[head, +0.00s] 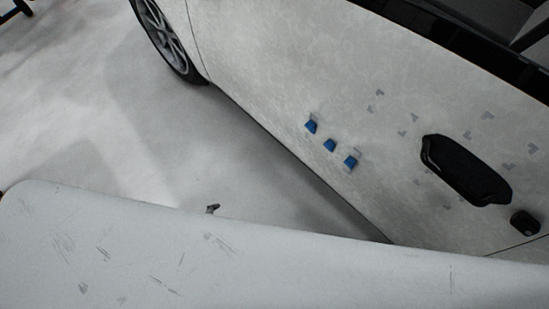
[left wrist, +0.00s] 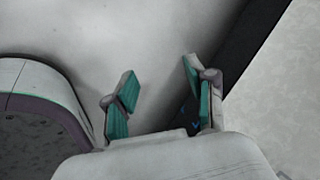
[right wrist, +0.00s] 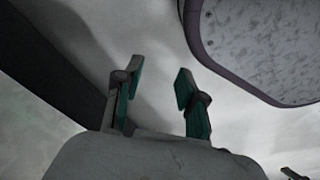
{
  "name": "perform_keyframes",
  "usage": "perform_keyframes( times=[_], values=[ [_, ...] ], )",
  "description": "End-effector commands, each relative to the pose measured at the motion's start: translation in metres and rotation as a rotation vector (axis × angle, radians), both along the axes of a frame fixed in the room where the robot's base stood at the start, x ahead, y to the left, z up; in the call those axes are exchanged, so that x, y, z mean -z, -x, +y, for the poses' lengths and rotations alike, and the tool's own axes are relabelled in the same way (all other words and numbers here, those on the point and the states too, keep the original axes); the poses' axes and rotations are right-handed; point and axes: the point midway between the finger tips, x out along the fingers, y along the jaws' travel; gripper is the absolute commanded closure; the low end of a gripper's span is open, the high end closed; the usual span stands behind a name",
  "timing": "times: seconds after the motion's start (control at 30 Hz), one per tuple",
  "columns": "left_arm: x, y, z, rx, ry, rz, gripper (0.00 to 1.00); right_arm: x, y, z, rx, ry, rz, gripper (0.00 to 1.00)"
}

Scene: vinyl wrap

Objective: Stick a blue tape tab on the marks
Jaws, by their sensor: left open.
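Three blue tape tabs are on the white car door: an upper one (head: 311,127), a middle one (head: 330,145) and a lower one (head: 350,162). Small grey corner-shaped marks (head: 376,94) are spread over the door (head: 270,75), several of them around the black handle. Only a small dark tip of my left gripper (head: 212,208) shows in the head view, past the edge of the white surface and apart from the tabs. In the left wrist view the left gripper (left wrist: 160,88) is open and empty. The right gripper (right wrist: 160,81) is open and empty in its wrist view, hidden from the head view.
A white scratched surface (head: 110,255) fills the front of the head view. The black door handle (head: 465,170) sticks out at right. A wheel (head: 165,35) is at upper left. Pale floor (head: 90,120) is open between surface and car.

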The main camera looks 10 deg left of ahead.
Motion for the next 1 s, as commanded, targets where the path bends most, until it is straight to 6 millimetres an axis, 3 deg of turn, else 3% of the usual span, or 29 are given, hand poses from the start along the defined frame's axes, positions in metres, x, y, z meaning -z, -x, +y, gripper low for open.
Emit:
perform_keyframes(
  times=[0.03,0.1,0.2,0.3,0.5,0.6,0.8,1.0],
  values=[
    [-0.001,-0.037,-0.008,0.174,-0.092,-0.111,0.45,0.008,-0.020,0.003,0.003,-0.003,-0.022,0.60],
    [-0.030,-0.078,-0.023,0.406,-0.242,-0.263,0.45,-0.008,-0.041,0.007,0.008,-0.005,-0.041,0.60],
    [-0.077,-0.120,-0.053,0.702,-0.484,-0.486,0.45,-0.036,-0.065,0.010,0.013,-0.008,-0.067,0.60],
    [-0.127,-0.140,-0.087,0.947,-0.748,-0.708,0.45,-0.069,-0.077,0.011,0.018,-0.011,-0.093,0.60],
    [-0.214,-0.134,-0.145,1.224,-1.234,-1.072,0.45,-0.131,-0.075,0.009,0.024,-0.012,-0.132,0.60],
    [-0.242,-0.122,-0.162,1.273,-1.399,-1.182,0.45,-0.152,-0.069,0.008,0.026,-0.013,-0.144,0.60],
    [-0.267,-0.116,-0.176,1.295,-1.539,-1.266,0.45,-0.172,-0.063,0.007,0.027,-0.012,-0.150,0.60],
    [-0.271,-0.138,-0.192,1.294,-1.543,-1.267,0.45,-0.179,-0.063,0.007,0.027,-0.012,-0.150,0.60]
  ],
)
